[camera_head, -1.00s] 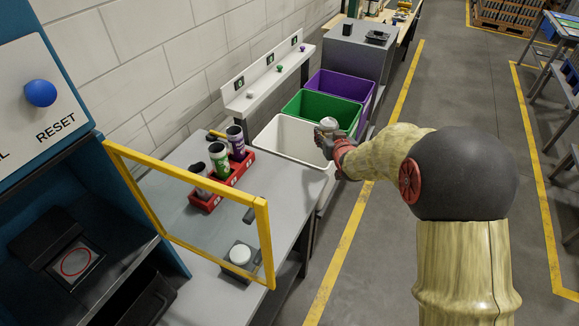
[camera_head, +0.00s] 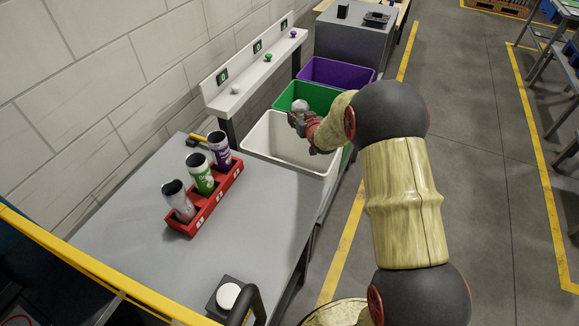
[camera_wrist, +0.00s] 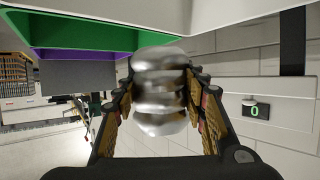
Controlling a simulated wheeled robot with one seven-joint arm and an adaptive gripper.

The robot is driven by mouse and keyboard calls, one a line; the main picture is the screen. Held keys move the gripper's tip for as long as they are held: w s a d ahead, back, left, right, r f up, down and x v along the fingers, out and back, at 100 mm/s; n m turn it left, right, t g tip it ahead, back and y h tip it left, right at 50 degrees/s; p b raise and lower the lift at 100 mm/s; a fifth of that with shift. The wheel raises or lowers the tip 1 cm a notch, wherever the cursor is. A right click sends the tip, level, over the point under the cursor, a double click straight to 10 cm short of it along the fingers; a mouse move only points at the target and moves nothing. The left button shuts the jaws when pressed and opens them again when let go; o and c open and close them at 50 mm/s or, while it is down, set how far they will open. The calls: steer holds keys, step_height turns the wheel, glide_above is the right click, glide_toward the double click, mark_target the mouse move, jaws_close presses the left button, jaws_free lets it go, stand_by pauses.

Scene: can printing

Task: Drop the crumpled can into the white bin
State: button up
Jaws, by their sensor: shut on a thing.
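The crumpled can (camera_head: 300,106) is silver and squashed into ridges. It sits between the two fingers of my gripper (camera_head: 303,118), which is shut on it. The wrist view shows the can (camera_wrist: 160,92) upright between both fingers (camera_wrist: 160,105). The white bin (camera_head: 268,136) is an open tub at the end of the grey table. In the head view my gripper and the can overlap the bin's far right part and its border with the green bin. Their exact height above the rims is hard to tell.
The green bin (camera_head: 290,98) and purple bin (camera_head: 335,73) stand behind the white one. A shelf with coloured buttons (camera_head: 248,78) runs along the wall. A red rack (camera_head: 207,204) holds three cans on the table (camera_head: 130,220).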

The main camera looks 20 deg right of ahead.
step_height(320, 180, down, 6)
steer(key=b, duration=0.3)
steer(key=shift+s, duration=0.1)
steer(key=o, duration=0.8)
steer(key=shift+r, duration=0.1)
steer(key=v, duration=1.2)
